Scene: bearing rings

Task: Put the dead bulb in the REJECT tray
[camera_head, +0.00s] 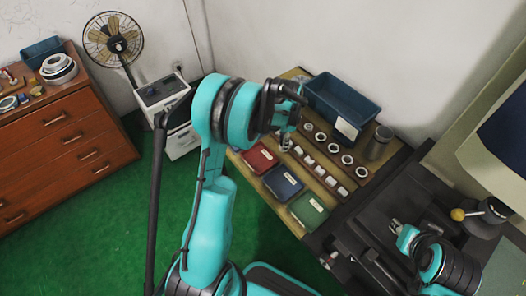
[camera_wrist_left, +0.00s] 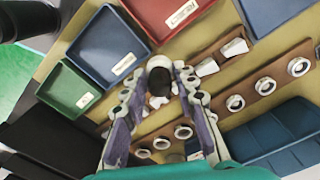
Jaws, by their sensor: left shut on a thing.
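My left gripper (camera_head: 285,141) is over the workbench, close to the red tray and the row of white pieces. In the left wrist view its fingers (camera_wrist_left: 167,82) are shut on a small bulb (camera_wrist_left: 158,88) with a white part and a dark part. The fingers hide some of it.
Short white cylinders (camera_head: 320,171) stand in a wooden strip beside the trays, with pale rings (camera_head: 333,148) on another strip. A large blue bin (camera_head: 341,104) and a grey cylinder (camera_head: 379,142) stand behind. Dark machinery (camera_head: 364,222) lies to the right.

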